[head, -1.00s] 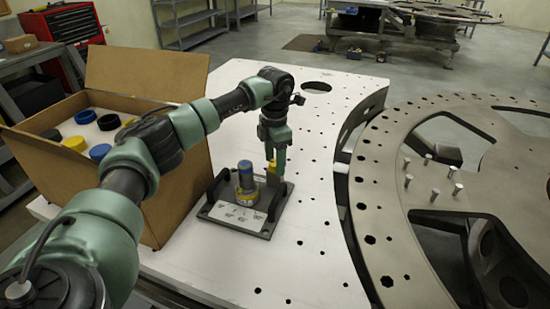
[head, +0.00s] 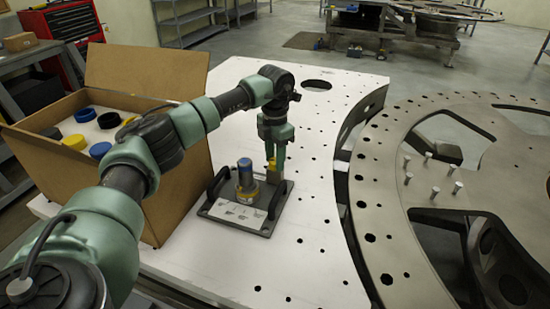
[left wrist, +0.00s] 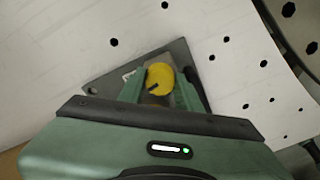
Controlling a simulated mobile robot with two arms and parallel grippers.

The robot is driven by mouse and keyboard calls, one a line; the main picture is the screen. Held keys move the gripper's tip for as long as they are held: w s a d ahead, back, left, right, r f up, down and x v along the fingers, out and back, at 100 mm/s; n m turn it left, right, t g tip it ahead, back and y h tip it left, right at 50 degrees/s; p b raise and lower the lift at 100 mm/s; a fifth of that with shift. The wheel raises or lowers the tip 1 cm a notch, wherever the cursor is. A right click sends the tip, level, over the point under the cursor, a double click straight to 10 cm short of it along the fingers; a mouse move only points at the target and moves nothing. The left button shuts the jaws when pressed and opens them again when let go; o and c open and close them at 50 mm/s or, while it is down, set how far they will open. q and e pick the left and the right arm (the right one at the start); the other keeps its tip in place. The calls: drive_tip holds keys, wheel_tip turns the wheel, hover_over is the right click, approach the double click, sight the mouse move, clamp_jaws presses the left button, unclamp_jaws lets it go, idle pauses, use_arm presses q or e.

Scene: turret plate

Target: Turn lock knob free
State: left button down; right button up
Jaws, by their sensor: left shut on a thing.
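The yellow lock knob (left wrist: 159,79) sits at the back right of a dark grey base plate (head: 225,216). It also shows in the head view (head: 271,163). In the left wrist view it lies between the fingers, with a dark mark on its top. My left gripper (head: 274,172) points down and is shut on the knob; in the left wrist view it also shows (left wrist: 158,92). The fingers hide part of the knob's sides. A blue-topped cylinder with a yellow ring (head: 245,178) stands upright on the plate beside the knob. My right gripper is out of view.
The plate has two black handles (head: 276,201) and a white label. It rests on a white table (head: 320,240) with holes. An open cardboard box (head: 185,190) with coloured round parts stands left. A large grey ring plate (head: 385,200) with upright pins lies right.

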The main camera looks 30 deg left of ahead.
use_arm(q)
drive_tip(key=n, duration=0.3)
drive_tip(key=shift+r+n, duration=0.1)
drive_tip(key=shift+n, duration=0.2)
drive_tip(key=n, duration=0.4)
drive_tip(key=shift+n+p, duration=0.3)
drive_tip(key=shift+p, duration=0.05)
drive_tip(key=n, duration=0.4)
drive_tip(key=shift+p, duration=0.3)
drive_tip(key=shift+w+n, duration=0.1)
drive_tip(key=shift+n, duration=1.9)
drive_tip(key=c, duration=1)
unclamp_jaws()
drive_tip(key=shift+o, duration=0.2)
